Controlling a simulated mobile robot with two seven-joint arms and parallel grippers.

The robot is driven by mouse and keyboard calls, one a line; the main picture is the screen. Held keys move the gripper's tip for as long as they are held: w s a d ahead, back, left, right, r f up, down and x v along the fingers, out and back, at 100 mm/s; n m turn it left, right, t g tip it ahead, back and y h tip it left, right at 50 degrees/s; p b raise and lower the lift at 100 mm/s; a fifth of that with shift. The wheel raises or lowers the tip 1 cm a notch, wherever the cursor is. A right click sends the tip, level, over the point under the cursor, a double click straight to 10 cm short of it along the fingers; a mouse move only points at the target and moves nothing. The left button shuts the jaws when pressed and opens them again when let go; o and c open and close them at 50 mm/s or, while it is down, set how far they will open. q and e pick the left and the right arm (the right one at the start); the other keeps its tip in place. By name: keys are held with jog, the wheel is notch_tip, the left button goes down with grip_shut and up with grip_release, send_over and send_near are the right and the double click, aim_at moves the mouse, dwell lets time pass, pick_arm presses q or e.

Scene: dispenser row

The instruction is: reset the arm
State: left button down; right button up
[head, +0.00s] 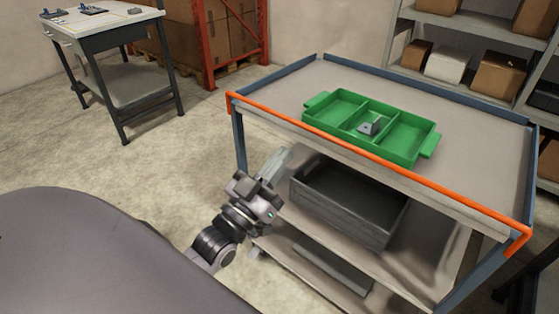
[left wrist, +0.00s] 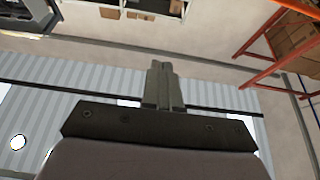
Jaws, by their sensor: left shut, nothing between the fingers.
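My left gripper (head: 275,164) is in front of the cart's left front corner in the head view, with its arm coming up from the lower middle. It is clear of the green tray and holds nothing. In the left wrist view the gripper's fingers (left wrist: 163,82) are together, with nothing between them. My right gripper is not in view.
A cart (head: 470,125) with an orange front rail stands at the right. On its top is a green divided tray (head: 338,101) holding a grey bracket (head: 371,126). A dark bin (head: 345,215) sits on its shelf. A workbench (head: 110,22) stands back left. Floor between is clear.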

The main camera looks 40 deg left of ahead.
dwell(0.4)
pick_arm(q)
jog(key=s+d+f+g, duration=0.2)
jog(key=s+f+g, duration=0.2)
jog(key=f, duration=0.5)
jog(key=s+d+f+m+g, duration=0.1)
jog(key=s+f+g, duration=0.3)
jog(key=f, duration=0.5)
jog(key=s+d+f+g, duration=0.3)
jog(key=s+f, duration=0.3)
jog(key=f, duration=0.3)
jog(key=shift+d+g, duration=0.35)
jog(key=shift+g, duration=0.35)
